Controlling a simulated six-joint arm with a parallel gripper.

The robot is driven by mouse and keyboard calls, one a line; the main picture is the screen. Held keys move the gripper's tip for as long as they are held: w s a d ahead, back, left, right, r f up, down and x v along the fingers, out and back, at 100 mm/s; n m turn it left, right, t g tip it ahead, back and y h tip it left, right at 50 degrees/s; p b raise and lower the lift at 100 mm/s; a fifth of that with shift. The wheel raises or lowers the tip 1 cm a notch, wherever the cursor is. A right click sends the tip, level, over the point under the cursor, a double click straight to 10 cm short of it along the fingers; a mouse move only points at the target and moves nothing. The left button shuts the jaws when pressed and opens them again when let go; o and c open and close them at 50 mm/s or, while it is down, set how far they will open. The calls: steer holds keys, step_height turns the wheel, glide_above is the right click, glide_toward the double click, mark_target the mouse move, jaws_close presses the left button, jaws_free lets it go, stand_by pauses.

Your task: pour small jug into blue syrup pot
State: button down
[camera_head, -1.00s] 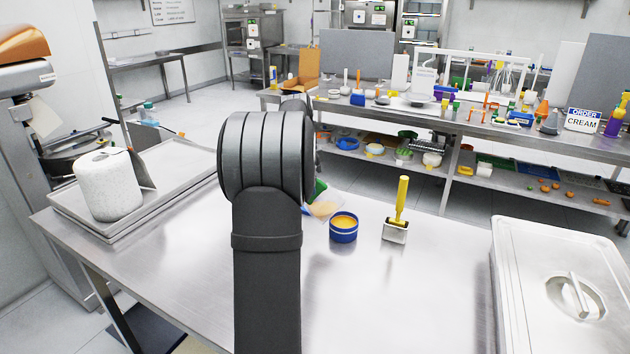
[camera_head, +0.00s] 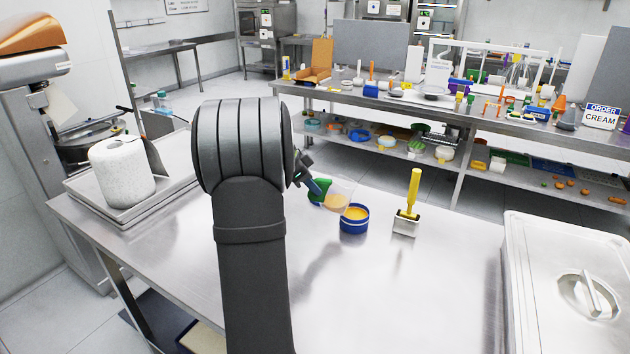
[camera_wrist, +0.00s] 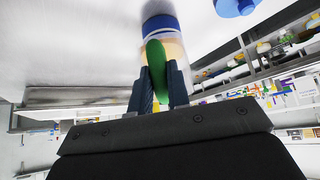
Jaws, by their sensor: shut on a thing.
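The small jug (camera_head: 338,201) is clear with orange contents and a green handle. My gripper (camera_head: 317,188) is shut on the green handle, which also shows between the fingers in the wrist view (camera_wrist: 156,70). The jug is tilted to the right, its mouth end at the left rim of the blue syrup pot (camera_head: 354,222). I cannot tell whether they touch. The pot stands upright on the steel table, with orange-yellow contents inside. In the wrist view, the blue pot (camera_wrist: 160,22) shows just beyond the jug. My arm hides part of the table behind it.
A yellow-handled scraper (camera_head: 412,200) stands right of the pot. A lidded steel container (camera_head: 530,290) is at the right edge. A white paper roll (camera_head: 122,174) stands on a tray (camera_head: 95,200) at left. The front middle of the table (camera_head: 400,300) is clear.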

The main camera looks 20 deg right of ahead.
mark_target(313, 195)
step_height(313, 195, down, 3)
steer(key=h, duration=0.2)
steer(key=shift+r+h, duration=0.15)
steer(key=shift+h, duration=0.15)
steer(key=shift+f+h, duration=0.65)
steer(key=shift+h, duration=0.15)
steer(key=shift+r, duration=0.1)
steer(key=shift+r, duration=1.95)
